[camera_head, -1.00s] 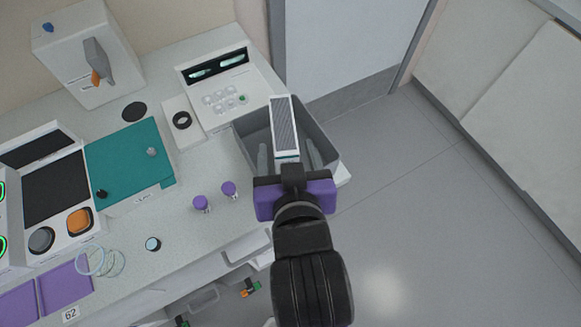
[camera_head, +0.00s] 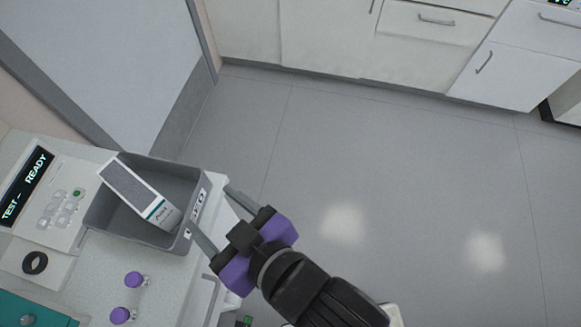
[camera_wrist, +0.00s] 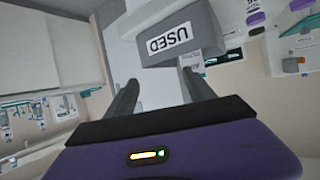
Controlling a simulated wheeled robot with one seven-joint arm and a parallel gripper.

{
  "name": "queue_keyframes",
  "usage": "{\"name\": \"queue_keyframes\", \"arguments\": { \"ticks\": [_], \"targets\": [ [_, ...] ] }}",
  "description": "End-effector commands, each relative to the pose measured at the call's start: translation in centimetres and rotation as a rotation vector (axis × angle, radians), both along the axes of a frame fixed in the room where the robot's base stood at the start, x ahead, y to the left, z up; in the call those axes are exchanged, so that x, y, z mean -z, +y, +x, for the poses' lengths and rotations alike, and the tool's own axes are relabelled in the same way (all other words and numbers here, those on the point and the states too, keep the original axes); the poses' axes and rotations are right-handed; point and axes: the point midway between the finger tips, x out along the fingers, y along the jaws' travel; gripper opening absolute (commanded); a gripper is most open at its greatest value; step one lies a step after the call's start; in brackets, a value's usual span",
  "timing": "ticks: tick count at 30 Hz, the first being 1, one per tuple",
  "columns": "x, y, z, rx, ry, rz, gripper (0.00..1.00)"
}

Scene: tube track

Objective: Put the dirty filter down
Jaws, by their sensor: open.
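The dirty filter (camera_head: 139,193) is a white box-shaped block with a dark grey mesh face and a teal stripe. In the head view it lies tilted inside a grey bin (camera_head: 98,215), with one end up near the bin's back wall. The bin stands at the counter's right end and bears a label reading USED; the bin and label also show in the wrist view (camera_wrist: 212,50). My gripper (camera_head: 212,215) is open and empty, to the right of the bin and apart from the filter.
A test panel (camera_head: 30,185) reading READY, with several buttons, stands left of the bin. Open grey floor (camera_head: 370,170) reaches to white cabinets (camera_head: 330,40) at the back.

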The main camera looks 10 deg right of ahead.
Motion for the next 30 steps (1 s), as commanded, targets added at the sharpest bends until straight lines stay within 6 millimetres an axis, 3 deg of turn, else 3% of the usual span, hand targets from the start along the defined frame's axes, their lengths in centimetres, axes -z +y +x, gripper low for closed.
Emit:
{"name": "queue_keyframes", "arguments": {
  "ticks": [1,8,12,18,24,30],
  "targets": [
    [1.6,-2.5,0.0,0.046,0.008,-0.002,0.63],
    [5.1,-12.3,-1.7,0.236,-0.025,0.029,0.63],
    [6.1,-17.7,-4.4,0.355,-0.049,0.041,0.63],
    [5.8,-24.1,-9.8,0.521,-0.092,0.046,0.63],
    [4.5,-27.4,-14.2,0.635,-0.131,0.042,0.63],
    [3.7,-28.2,-15.6,0.673,-0.149,0.04,0.63]
  ]
}}
